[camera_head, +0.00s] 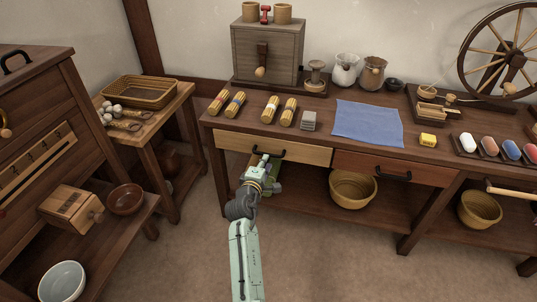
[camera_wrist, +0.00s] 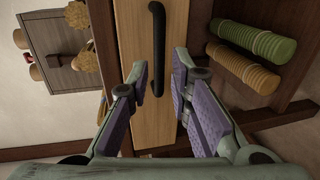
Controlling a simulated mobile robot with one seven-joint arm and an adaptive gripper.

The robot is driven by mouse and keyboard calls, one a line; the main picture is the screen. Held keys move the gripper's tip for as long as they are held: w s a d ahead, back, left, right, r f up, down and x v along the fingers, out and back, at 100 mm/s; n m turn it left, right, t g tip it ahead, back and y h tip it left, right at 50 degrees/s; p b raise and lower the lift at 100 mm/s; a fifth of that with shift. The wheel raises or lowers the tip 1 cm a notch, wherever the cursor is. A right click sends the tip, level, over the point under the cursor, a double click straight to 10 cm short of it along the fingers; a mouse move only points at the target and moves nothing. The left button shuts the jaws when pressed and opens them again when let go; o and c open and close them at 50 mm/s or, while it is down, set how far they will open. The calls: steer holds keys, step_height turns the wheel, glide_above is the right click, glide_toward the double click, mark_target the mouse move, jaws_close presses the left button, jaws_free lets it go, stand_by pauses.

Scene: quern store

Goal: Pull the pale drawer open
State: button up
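The pale drawer (camera_head: 300,152) is in the front of the long wooden bench, left of a darker drawer, and looks closed. Its dark bar handle (camera_head: 268,155) is partly behind my gripper (camera_head: 262,168) in the head view. In the wrist view the pale drawer front (camera_wrist: 135,110) fills the middle, with its handle (camera_wrist: 157,45) running up and down the picture. My gripper (camera_wrist: 159,70) is open, its purple-padded fingers on either side of the handle's lower part in that picture. I see gaps on both sides; contact does not show.
Tied bundles (camera_head: 271,107) and a blue cloth (camera_head: 367,122) lie on the bench. A side table (camera_head: 150,128) stands left. Ribbed cylinders (camera_wrist: 250,55) show beside the drawer in the wrist view.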

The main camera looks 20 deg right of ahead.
mark_target(269, 154)
steer(key=x, duration=0.6)
steer(key=shift+w+d, duration=0.1)
steer(key=shift+w, duration=0.05)
jaws_close()
stand_by(0.5)
